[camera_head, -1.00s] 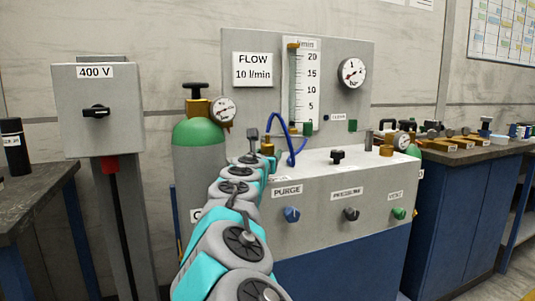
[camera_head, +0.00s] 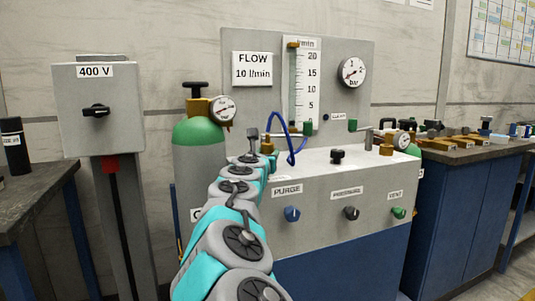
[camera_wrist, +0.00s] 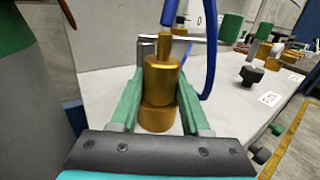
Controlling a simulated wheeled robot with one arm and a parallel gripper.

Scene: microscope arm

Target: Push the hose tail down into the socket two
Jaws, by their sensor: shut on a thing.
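In the wrist view the brass hose tail (camera_wrist: 161,74) stands roughly upright with the blue hose (camera_wrist: 168,14) coming out of its top. My gripper (camera_wrist: 158,82) has its green fingers shut on it from both sides. A wider brass collar (camera_wrist: 158,118), seemingly a socket, is directly below and in line with the tail. I cannot tell how deep the tail sits in it. In the head view my gripper (camera_head: 267,152) is at the left end of the panel's top, and the blue hose (camera_head: 291,152) loops up and to the right. No socket number is readable.
The grey panel box (camera_head: 340,195) carries a black knob (camera_head: 337,156) and another brass fitting (camera_head: 386,150) on its right side. A green gas cylinder (camera_head: 199,135) stands close to my arm's left. The panel's upright back wall (camera_head: 260,55) rises behind the gripper.

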